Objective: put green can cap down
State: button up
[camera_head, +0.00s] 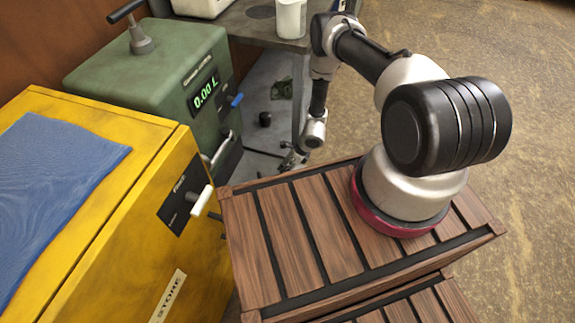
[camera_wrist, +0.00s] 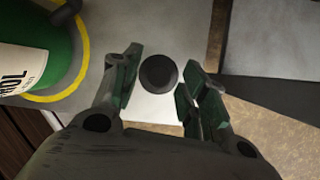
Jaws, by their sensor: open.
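A round black cap (camera_wrist: 158,73) shows between the fingertips in the wrist view, over a grey surface, with a gap on both sides. My gripper (camera_wrist: 154,82) is open around it in the picture; I cannot tell the height between them. A green can (camera_wrist: 38,80) with a white label stands at the left, by a yellow ring. In the head view my gripper (camera_head: 292,160) is low by the grey bench. A small black cylinder (camera_head: 265,119) lies beyond it, perhaps the same cap.
A green dispenser (camera_head: 150,75) reading 0.00 L and a yellow store box (camera_head: 120,200) stand at the left. A grey table (camera_head: 255,28) with a white jug (camera_head: 291,18) is at the back. Open floor (camera_head: 520,90) lies at the right.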

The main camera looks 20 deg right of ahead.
jog(key=v, duration=1.2)
jog(key=w+r+n+t+y, duration=0.1)
jog(key=w+r+n, duration=0.2)
jog(key=r, duration=0.7)
jog(key=w+r+n+y, duration=0.1)
jog(key=w+r+n, duration=0.25)
jog(key=r, duration=0.55)
jog(key=s+a+r+n, duration=0.15)
jog(key=r+n, duration=0.25)
jog(key=r, duration=0.7)
jog(key=s+r+n, duration=0.2)
jog(key=r+n, duration=0.2)
jog(key=r, duration=0.8)
jog(key=s+d+r+n+h, duration=0.1)
jog(key=s+d+r+n, duration=0.2)
jog(key=s+r+n, duration=0.7)
jog(key=s+d+r+n+h, duration=0.1)
jog(key=s+d+r, duration=0.2)
jog(key=s+r, duration=0.1)
jog(key=s+d+r+h, duration=0.2)
jog(key=s+r, duration=0.2)
jog(key=s, duration=0.3)
jog(key=s+d+r+n+h, duration=0.1)
jog(key=s+d+r+h, duration=0.1)
jog(key=s+d+r, duration=0.1)
jog(key=s+r, duration=0.1)
jog(key=s, duration=0.1)
jog(key=shift+s+d+n+t, duration=0.3)
jog(key=shift+s+d+n, duration=0.05)
jog(key=shift+s, duration=0.05)
